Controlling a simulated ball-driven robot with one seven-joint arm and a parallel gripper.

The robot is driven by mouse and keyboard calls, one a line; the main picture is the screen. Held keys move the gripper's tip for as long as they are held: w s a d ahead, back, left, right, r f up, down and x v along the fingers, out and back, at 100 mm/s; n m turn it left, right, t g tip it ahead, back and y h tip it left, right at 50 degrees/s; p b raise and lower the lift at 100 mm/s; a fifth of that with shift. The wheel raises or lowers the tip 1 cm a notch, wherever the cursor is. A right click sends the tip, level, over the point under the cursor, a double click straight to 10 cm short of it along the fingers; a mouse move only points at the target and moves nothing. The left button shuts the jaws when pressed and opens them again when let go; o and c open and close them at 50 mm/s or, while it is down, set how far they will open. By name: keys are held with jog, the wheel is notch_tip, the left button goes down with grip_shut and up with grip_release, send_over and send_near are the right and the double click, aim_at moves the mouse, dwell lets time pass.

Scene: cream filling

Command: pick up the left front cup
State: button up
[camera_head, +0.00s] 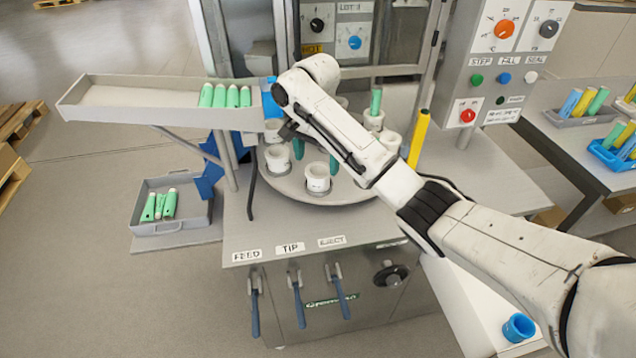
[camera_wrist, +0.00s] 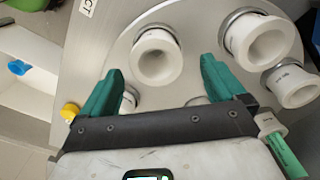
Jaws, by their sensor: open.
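Several white cups stand on a round grey turntable (camera_head: 345,196). The frontmost cup (camera_head: 318,178) and another cup left of it (camera_head: 278,158) are at the front left; I cannot tell which one the task names. My gripper (camera_head: 315,156) is open, its green fingers pointing down just behind the frontmost cup. In the wrist view that cup (camera_wrist: 157,56) appears empty and lies ahead of and between the open fingertips (camera_wrist: 161,66). The left cup (camera_wrist: 258,38) shows to the right of the fingers there. Neither finger visibly holds anything.
A yellow tube (camera_head: 418,139) stands upright right of the turntable. A chute with green tubes (camera_head: 219,96) is at the back left, a grey bin (camera_head: 196,211) below it. Levers (camera_head: 297,303) line the front. A blue cup (camera_head: 519,327) lies at lower right.

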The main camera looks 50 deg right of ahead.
aim_at(318, 172)
jog(key=f, duration=0.2)
jog(key=f+p, duration=0.1)
jog(key=f, duration=0.1)
jog(key=shift+s+d+f, duration=0.1)
jog(key=shift+s+f, duration=0.1)
jog(key=shift+f, duration=0.2)
jog(key=shift+c, duration=0.3)
jog(key=c, duration=1.1)
